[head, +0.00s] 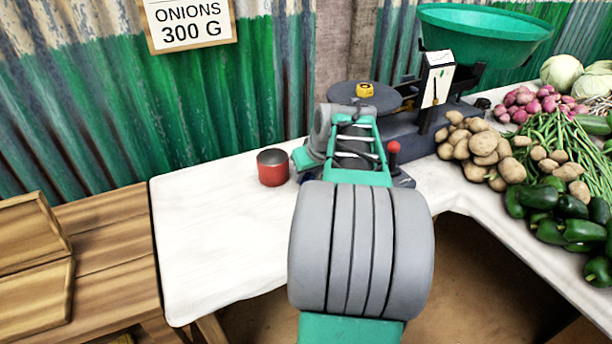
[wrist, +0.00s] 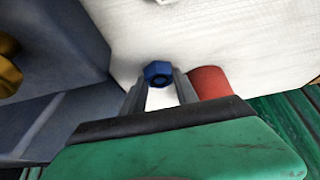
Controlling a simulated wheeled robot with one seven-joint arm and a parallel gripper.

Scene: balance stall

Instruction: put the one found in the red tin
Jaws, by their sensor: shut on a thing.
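A small blue six-sided piece (wrist: 158,70) with a dark round centre is between the fingertips of my gripper (wrist: 159,80) in the wrist view. My gripper is shut on it. The red tin (head: 272,174) stands upright on the white tabletop, left of my arm in the head view. In the wrist view the red tin (wrist: 210,82) is just right of the fingers, partly hidden behind the right finger and the green gripper body. In the head view my arm hides the fingers and the blue piece.
A balance (head: 430,118) with a green bowl (head: 485,35) stands right of my arm. A yellow weight (head: 364,90) sits on its dark pan. Potatoes (head: 482,145) and other vegetables lie to the right. The white tabletop (head: 205,235) left of the tin is clear.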

